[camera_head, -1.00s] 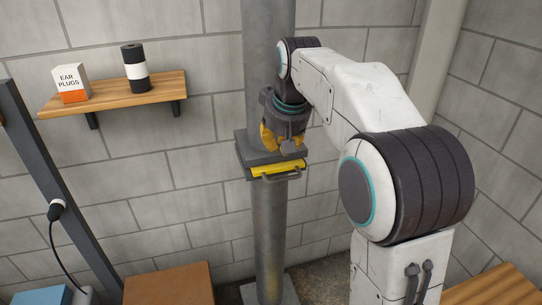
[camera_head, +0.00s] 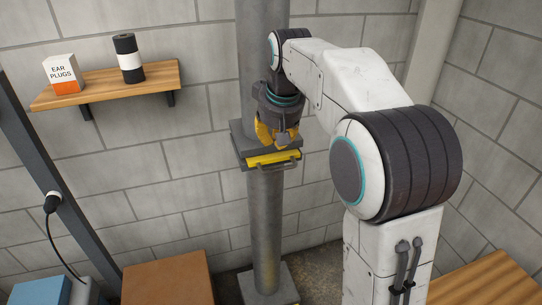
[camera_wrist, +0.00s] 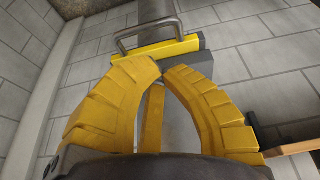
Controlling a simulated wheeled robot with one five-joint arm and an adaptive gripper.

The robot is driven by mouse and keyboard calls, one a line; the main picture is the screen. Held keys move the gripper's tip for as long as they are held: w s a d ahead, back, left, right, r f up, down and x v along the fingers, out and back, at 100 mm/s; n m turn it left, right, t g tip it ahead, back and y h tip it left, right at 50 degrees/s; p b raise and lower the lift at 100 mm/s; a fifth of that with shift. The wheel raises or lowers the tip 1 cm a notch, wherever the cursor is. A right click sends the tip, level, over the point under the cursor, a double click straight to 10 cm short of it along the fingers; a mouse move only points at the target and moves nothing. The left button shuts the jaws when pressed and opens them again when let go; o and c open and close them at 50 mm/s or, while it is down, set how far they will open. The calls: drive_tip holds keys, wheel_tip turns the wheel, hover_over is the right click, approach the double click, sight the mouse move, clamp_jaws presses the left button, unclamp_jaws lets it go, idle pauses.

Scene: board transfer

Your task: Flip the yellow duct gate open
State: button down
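The yellow duct gate (camera_head: 273,158) is a flat plate in a grey housing (camera_head: 241,150) partway up a round grey duct (camera_head: 264,215). A grey metal handle (camera_head: 279,164) sticks out from its front edge. In the wrist view, the yellow gate edge (camera_wrist: 158,51) and its loop handle (camera_wrist: 122,42) lie just beyond my fingertips. My gripper (camera_head: 277,147) has thick curved yellow fingers and is just above the gate. In the wrist view my gripper (camera_wrist: 162,70) has its tips almost meeting, with nothing seen between them. I cannot tell whether they touch the gate.
A wooden shelf (camera_head: 106,86) at upper left holds an ear plugs box (camera_head: 63,74) and a black and white roll (camera_head: 129,58). A dark slanted post (camera_head: 50,180) stands at left. A brown box top (camera_head: 168,281) lies at lower left. Block walls stand behind.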

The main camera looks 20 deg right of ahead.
sight(271, 160)
drive_tip(key=shift+p+x, duration=2.3)
drive_tip(key=shift+x, duration=1.8)
drive_tip(key=shift+s+f, duration=0.1)
